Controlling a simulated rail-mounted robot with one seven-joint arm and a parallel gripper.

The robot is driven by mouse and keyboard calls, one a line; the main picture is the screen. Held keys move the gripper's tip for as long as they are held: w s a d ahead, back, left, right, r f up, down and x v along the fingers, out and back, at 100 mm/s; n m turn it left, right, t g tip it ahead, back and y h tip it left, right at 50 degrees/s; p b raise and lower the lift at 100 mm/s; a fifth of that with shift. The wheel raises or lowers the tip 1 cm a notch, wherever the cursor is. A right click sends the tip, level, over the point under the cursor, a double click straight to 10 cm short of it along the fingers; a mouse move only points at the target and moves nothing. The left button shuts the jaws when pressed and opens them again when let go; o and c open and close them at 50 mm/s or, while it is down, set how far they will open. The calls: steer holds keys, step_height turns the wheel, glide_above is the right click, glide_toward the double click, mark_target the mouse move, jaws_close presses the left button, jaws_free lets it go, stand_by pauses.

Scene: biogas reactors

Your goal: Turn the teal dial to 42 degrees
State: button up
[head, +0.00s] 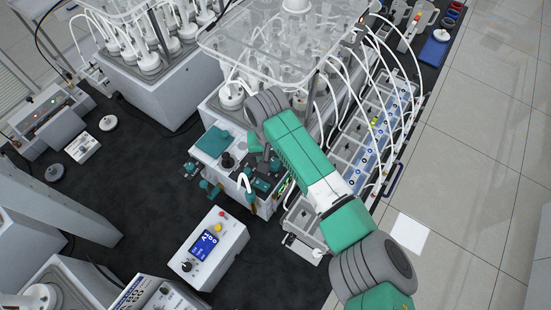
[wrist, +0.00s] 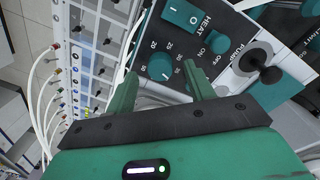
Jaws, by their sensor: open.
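The teal dial (wrist: 160,67) is a round knob on the dark heat panel in the wrist view, with printed numbers around it. The numbers 20, 25 and 30 can be made out. I cannot read which mark the dial points to. My gripper (wrist: 161,76) is open, with one green finger on each side of the dial in the picture. I cannot tell whether the fingers touch it. In the head view my arm hangs over the reactor's front, and the dial cannot be made out clearly there.
A teal rocker switch (wrist: 184,15) marked O sits above the dial in the wrist view, near the HEAT label. A black pump knob (wrist: 262,66) stands to the right. White tubes run on the left. A white box with a blue display (head: 205,245) stands in front of the reactor.

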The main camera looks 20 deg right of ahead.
steer(key=shift+f, duration=1.05)
steer(key=c, duration=1)
steer(key=shift+o, duration=0.2)
steer(key=shift+r+m+p, duration=0.2)
steer(key=shift+m+p, duration=0.4)
steer(key=shift+p, duration=0.3)
steer(key=shift+m+p, duration=0.7)
steer(key=m+p, duration=0.2)
steer(key=m, duration=0.4)
steer(key=shift+w+f, duration=0.1)
